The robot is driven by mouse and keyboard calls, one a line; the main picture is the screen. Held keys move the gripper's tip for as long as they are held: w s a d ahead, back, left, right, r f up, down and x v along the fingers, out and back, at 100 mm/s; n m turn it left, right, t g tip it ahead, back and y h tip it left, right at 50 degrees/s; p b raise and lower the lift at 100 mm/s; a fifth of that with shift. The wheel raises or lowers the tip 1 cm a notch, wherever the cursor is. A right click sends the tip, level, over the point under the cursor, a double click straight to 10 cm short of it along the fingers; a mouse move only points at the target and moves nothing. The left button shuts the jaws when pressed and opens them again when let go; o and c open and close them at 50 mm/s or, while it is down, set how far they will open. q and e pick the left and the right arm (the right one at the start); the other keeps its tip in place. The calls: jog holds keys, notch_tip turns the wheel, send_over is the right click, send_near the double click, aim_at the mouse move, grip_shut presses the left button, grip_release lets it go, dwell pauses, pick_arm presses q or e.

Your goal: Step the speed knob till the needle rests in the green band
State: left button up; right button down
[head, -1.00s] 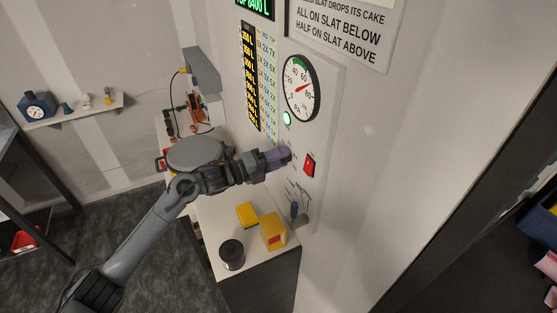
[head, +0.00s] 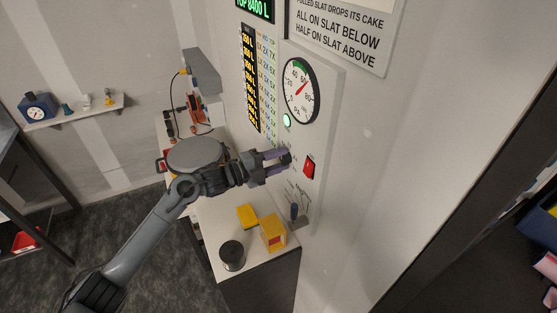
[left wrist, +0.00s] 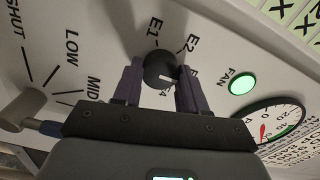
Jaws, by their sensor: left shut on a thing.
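The dark round speed knob (left wrist: 160,70) sits between the two purple fingers of my left gripper (left wrist: 160,85), which is shut on it. Its white mark points right, toward a partly covered E label. In the head view my left gripper (head: 287,163) is at the panel below the gauge and hides most of the knob. The gauge (head: 300,90) has a green band (head: 298,63) at its top. Its red needle points up and right, near 60; I cannot tell surely whether it lies within the band. The gauge is partly cut off in the left wrist view (left wrist: 275,124).
A lit green FAN lamp (head: 286,120) is above the knob and a red switch (head: 309,167) is to its right. A lever (head: 294,211) stands lower on the panel. Yellow blocks (head: 272,232) and a black-topped cylinder (head: 232,254) are on the bench below.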

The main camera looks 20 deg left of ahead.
pick_arm(q)
jog(key=o, duration=1.1)
jog(key=shift+c, duration=0.2)
jog(key=b+v, duration=0.2)
jog(key=v, duration=0.8)
jog(key=shift+s+a, duration=0.25)
jog(key=shift+s, duration=0.05)
